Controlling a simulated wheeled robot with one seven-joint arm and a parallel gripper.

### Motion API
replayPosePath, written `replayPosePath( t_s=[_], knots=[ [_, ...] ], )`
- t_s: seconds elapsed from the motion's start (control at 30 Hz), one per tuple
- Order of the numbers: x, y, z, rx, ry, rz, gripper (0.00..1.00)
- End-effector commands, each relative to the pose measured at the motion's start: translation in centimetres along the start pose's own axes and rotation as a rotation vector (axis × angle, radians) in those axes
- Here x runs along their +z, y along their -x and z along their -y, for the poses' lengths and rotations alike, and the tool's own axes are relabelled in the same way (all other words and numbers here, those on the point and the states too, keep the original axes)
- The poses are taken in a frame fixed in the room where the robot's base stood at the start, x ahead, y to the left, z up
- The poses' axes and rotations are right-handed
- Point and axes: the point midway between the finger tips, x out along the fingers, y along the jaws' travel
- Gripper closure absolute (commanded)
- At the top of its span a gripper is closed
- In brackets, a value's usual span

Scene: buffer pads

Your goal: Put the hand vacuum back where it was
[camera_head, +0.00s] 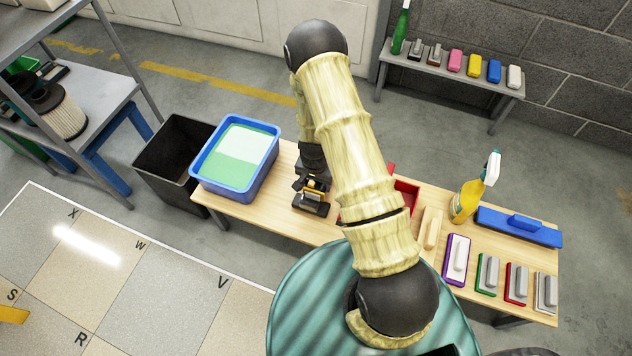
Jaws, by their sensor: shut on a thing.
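My gripper (312,186) is at the left-middle part of the wooden table (275,222), just right of the blue tub. It is shut on a small black-and-yellow thing (311,206), which I take to be the hand vacuum. The held thing is small and partly covered by my gripper, so its exact shape is unclear. It is low over the table; I cannot tell whether it touches the top. My arm hides part of the table to the right of it.
A blue tub (266,183) with green and white contents stands left. A red tray (408,192) is partly behind my arm. A spray bottle (466,202), blue float (520,228) and several pads fill the right side. A dark bin (160,170) stands left of the table.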

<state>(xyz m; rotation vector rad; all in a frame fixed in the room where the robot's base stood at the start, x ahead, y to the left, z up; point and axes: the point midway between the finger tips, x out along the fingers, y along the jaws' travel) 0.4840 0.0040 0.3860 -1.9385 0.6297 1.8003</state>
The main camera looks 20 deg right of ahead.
Motion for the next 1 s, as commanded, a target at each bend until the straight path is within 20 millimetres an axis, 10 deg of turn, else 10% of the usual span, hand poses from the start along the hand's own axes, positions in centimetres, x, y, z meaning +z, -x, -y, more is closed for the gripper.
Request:
replayPosePath(
  t_s=[0.17,0.2,0.3,0.67,1.0],
  knots=[
    [-0.1,-0.2,0.0,0.0,-0.001,-0.001,0.65],
    [0.0,-0.3,-0.1,0.0,-0.002,0.0,0.35],
    [-0.1,-0.2,-0.1,0.0,-0.003,0.0,0.15],
    [-0.1,0.1,-0.1,0.0,-0.002,0.0,0.15],
    [-0.1,5.4,0.0,-0.001,0.001,-0.002,0.15]
  ],
)
